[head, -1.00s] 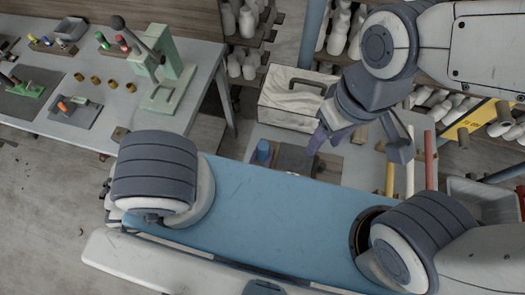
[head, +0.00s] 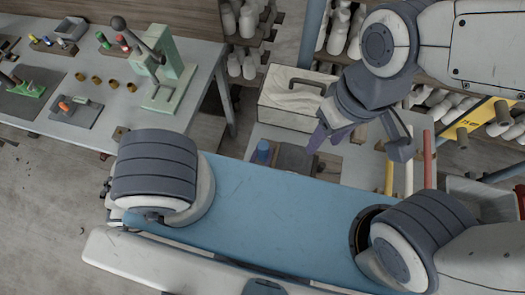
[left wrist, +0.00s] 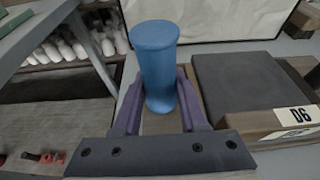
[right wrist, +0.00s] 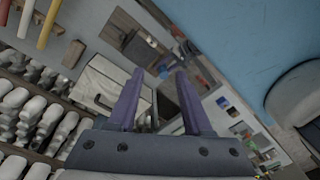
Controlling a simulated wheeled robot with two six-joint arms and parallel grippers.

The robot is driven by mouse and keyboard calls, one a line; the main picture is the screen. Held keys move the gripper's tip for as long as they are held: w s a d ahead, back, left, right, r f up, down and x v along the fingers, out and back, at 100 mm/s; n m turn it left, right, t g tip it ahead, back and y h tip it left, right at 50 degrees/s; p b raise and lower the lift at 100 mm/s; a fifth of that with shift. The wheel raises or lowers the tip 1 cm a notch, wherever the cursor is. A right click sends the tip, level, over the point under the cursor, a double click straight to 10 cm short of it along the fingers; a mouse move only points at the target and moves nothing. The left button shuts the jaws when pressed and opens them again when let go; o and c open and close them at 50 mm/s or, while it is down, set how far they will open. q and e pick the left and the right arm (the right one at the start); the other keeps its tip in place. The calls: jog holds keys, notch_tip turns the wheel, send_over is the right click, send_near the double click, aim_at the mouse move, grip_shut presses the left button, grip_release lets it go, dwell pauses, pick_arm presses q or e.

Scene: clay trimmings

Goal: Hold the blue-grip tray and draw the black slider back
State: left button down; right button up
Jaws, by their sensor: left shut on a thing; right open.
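The blue grip (left wrist: 155,60) stands upright at the left end of the wooden tray (left wrist: 245,125), which has a D6 label. My left gripper (left wrist: 158,105) is shut around the grip's lower part. A flat dark slab (left wrist: 245,80), apparently the black slider, lies on the tray right of the grip. My right gripper (head: 324,143) is open and empty, beside the slab's right side in the picture. Its spread fingers (right wrist: 160,85) also show in the right wrist view.
A white box (head: 300,92) with a dark handle stands behind the tray. Yellow, white and red upright bars (head: 428,160) stand to the right. A grey table (head: 100,95) with a green lever press (head: 170,85) is at left. Shelves of white forms stand behind.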

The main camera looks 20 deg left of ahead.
jog(key=shift+o, duration=0.6)
